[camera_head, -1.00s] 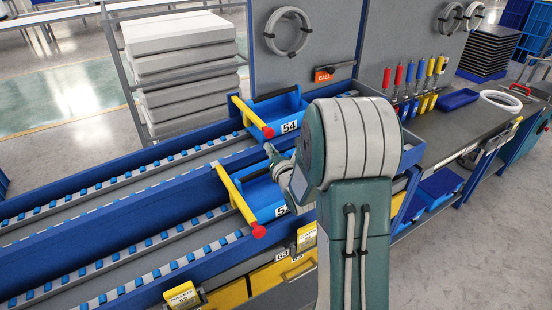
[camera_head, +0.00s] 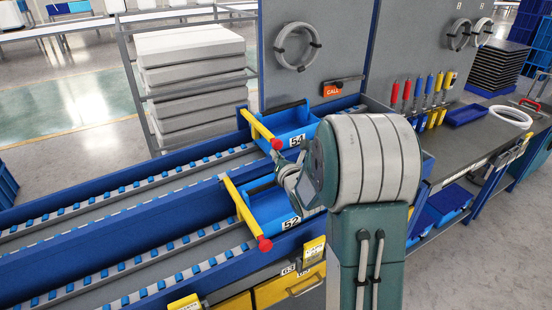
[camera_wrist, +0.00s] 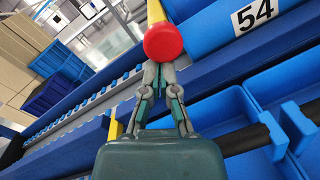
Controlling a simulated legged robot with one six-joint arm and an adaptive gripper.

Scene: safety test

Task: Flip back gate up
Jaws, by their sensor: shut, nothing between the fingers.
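The back gate (camera_head: 261,128) is a yellow bar with a red round end, lying across the far roller lane beside the blue bin marked 54 (camera_head: 297,141). Its red end (camera_wrist: 163,41) fills the upper middle of the wrist view. My gripper (camera_head: 277,157) is just below that red end. In the wrist view its fingertips (camera_wrist: 160,70) are together, right at the lower edge of the red end, with nothing held between them. I cannot tell whether they touch it. The front gate (camera_head: 245,212), a similar yellow bar, lies across the near lane by bin 52 (camera_head: 278,207).
Blue-walled roller lanes (camera_head: 130,215) run to the left. A grey panel with a coiled cable (camera_head: 296,46) stands behind the bins. A rack of grey trays (camera_head: 195,75) is at the back. Tools (camera_head: 430,95) hang at the right workbench.

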